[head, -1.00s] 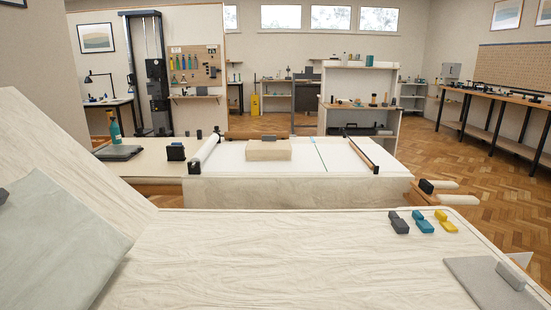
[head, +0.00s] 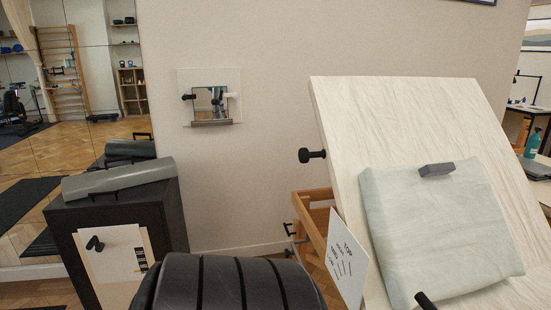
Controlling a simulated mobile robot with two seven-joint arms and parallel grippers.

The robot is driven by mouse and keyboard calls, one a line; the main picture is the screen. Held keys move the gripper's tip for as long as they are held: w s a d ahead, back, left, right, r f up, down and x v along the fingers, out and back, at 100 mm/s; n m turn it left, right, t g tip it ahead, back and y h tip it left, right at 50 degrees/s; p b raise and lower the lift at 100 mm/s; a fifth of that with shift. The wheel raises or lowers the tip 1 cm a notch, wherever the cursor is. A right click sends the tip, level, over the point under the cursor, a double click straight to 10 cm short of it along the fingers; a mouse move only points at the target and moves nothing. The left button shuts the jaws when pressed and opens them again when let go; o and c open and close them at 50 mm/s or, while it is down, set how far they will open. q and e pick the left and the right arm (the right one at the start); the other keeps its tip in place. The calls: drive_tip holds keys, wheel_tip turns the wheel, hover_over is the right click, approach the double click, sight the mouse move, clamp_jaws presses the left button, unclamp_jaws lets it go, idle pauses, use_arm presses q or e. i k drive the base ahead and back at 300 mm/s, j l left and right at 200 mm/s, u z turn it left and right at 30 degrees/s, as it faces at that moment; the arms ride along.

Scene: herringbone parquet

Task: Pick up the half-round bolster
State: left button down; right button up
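The half-round bolster (head: 118,178) is a long grey piece with a rounded top. It lies on top of a black cabinet (head: 150,218) at the left of the head view, and it runs from lower left to upper right. Its underside is hidden. Neither of my grippers is in view.
A black ribbed rounded form (head: 230,285) fills the bottom middle. A tilted cream board (head: 345,125) with a pale cushion (head: 440,225) stands at right, beside a wooden frame (head: 312,225). A small mirror panel (head: 228,122) hangs on the wall. Parquet (head: 100,150) shows at left.

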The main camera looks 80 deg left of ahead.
sight(77, 187)
drive_tip(key=k+j+u, duration=0.15)
drive_tip(key=u, duration=0.2)
drive_tip(key=k+j+u, duration=0.3)
drive_tip(key=u, duration=2.85)
drive_tip(key=i+l, duration=0.15)
drive_tip(key=i, duration=0.45)
